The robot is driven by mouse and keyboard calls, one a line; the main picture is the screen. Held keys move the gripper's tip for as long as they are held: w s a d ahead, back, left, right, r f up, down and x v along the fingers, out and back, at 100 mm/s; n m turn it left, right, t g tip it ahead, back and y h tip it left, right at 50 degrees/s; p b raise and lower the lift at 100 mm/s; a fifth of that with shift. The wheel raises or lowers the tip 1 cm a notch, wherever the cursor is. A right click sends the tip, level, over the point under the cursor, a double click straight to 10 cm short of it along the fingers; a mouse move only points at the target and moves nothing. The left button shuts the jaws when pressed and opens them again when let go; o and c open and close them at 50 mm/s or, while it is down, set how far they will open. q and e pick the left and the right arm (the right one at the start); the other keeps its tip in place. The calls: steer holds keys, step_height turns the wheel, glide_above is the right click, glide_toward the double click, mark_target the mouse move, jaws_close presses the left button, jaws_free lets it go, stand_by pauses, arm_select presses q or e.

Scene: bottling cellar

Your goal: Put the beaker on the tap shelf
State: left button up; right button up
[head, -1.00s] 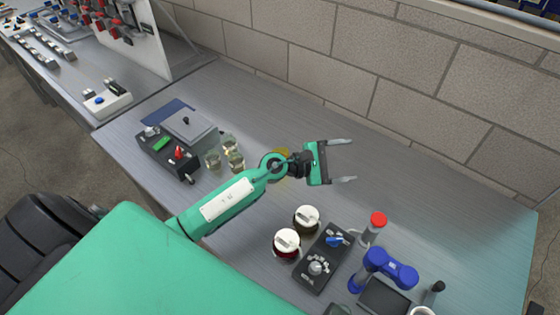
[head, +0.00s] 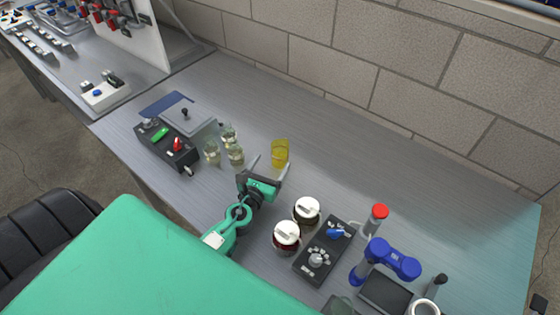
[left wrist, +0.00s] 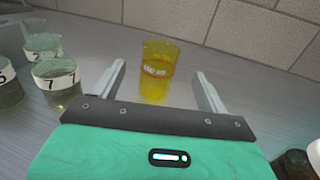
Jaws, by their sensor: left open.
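The beaker (head: 280,150) is a yellow see-through cup standing upright on the grey bench, in the middle of the head view. In the left wrist view the beaker (left wrist: 156,75) shows a printed label and stands between the lines of the two fingers. My left gripper (head: 270,163) is open and empty, just on the near side of the beaker, its fingers pointing at it. I cannot tell whether the fingertips reach past its near side. My right gripper is not in view. I cannot make out which thing is the tap shelf.
Several numbered glasses (head: 235,156) stand close left of the beaker. Two white-lidded jars (head: 286,236), a black control box (head: 323,250) and a blue device (head: 390,258) stand to the near right. The bench behind the beaker is clear up to the block wall (head: 330,62).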

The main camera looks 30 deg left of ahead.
mark_target(276, 160)
arm_select(q)
step_height(276, 160, down, 3)
steer(key=shift+f+b, duration=0.1)
steer(key=shift+b, duration=0.6)
steer(key=shift+w+r+p, duration=0.4)
steer(key=shift+w+p, duration=0.05)
steer(key=shift+w+a+f, duration=0.1)
steer(key=shift+w, duration=0.35)
steer(key=w, duration=0.5)
steer(key=shift+w+a+p, duration=0.35)
steer(key=shift+p, duration=0.05)
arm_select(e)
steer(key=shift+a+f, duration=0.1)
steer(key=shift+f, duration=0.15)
arm_select(q)
steer(key=c, duration=1.2)
steer(key=shift+o, duration=0.2)
